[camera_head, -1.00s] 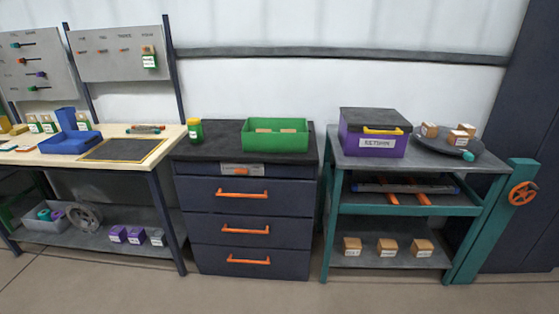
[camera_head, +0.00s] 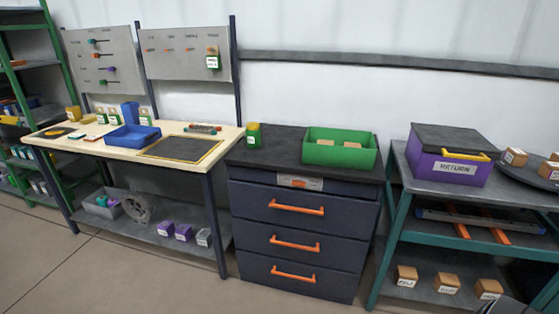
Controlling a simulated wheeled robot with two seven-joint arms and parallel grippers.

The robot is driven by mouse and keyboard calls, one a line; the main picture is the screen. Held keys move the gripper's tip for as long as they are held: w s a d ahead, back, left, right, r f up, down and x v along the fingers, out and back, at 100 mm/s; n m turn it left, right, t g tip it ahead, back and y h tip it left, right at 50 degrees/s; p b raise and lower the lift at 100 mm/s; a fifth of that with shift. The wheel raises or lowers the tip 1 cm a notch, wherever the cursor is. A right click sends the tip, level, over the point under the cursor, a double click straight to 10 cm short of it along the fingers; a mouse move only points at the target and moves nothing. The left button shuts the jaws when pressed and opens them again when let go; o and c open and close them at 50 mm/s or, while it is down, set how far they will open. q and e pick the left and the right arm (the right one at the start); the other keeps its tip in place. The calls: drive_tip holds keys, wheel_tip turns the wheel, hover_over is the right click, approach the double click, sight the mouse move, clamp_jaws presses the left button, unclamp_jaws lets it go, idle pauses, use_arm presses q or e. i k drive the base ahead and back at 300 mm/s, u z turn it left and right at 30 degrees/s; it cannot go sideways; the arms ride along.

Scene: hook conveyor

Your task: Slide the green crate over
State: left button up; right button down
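The green crate (camera_head: 340,157) is an open-topped box with small brown blocks inside. It sits on the right part of the black top (camera_head: 275,158) of the dark drawer cabinet.
A workbench (camera_head: 100,149) with a blue tray (camera_head: 133,138) stands left of the cabinet. A teal cart (camera_head: 405,190) with a purple bin (camera_head: 449,165) stands at the right. Open floor (camera_head: 120,275) lies in front of the workbench.

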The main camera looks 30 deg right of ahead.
sight(337, 155)
drive_tip(key=u, duration=0.45)
drive_tip(key=i, duration=0.7)
drive_tip(key=z, duration=0.55)
drive_tip(key=i, duration=0.7)
drive_tip(key=z, duration=0.8)
